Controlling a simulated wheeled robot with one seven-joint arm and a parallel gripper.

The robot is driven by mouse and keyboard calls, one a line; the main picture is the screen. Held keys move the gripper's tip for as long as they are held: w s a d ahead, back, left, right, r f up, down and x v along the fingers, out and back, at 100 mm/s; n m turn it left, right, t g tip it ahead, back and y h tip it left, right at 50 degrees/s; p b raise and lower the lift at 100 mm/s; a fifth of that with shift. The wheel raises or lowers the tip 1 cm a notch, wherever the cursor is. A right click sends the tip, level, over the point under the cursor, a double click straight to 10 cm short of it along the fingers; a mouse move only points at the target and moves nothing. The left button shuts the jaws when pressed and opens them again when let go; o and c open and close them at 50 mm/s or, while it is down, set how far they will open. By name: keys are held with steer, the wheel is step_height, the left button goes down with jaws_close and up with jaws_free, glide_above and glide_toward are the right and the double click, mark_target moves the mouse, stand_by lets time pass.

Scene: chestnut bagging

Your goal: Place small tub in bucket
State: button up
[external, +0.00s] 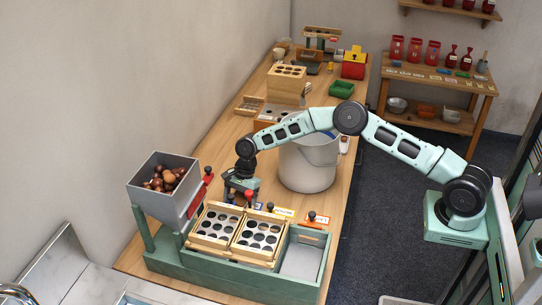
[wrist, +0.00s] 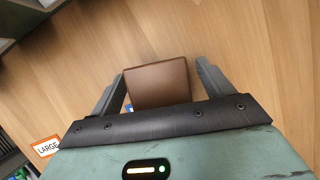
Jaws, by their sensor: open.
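The bucket (external: 306,172) is a large pale grey pail standing on the wooden bench, just right of my gripper, with my forearm passing over its rim. My gripper (external: 240,198) points down near the back of the sorting stand. In the wrist view my gripper (wrist: 162,76) has its fingers spread, one on each side of a brown, square-topped thing (wrist: 158,83) that seems to be the small tub. Gaps show beside it, so the fingers look apart from it.
The green sorting stand (external: 235,277) holds two trays with round holes and a grey hopper (external: 158,207) of chestnuts. An orange LARGE label (wrist: 46,147) lies left in the wrist view. Wooden racks (external: 286,86) and a green tray (external: 341,89) stand farther back.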

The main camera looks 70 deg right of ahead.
steer(key=c, duration=1.3)
steer(key=shift+o, duration=0.2)
steer(key=shift+r, duration=0.1)
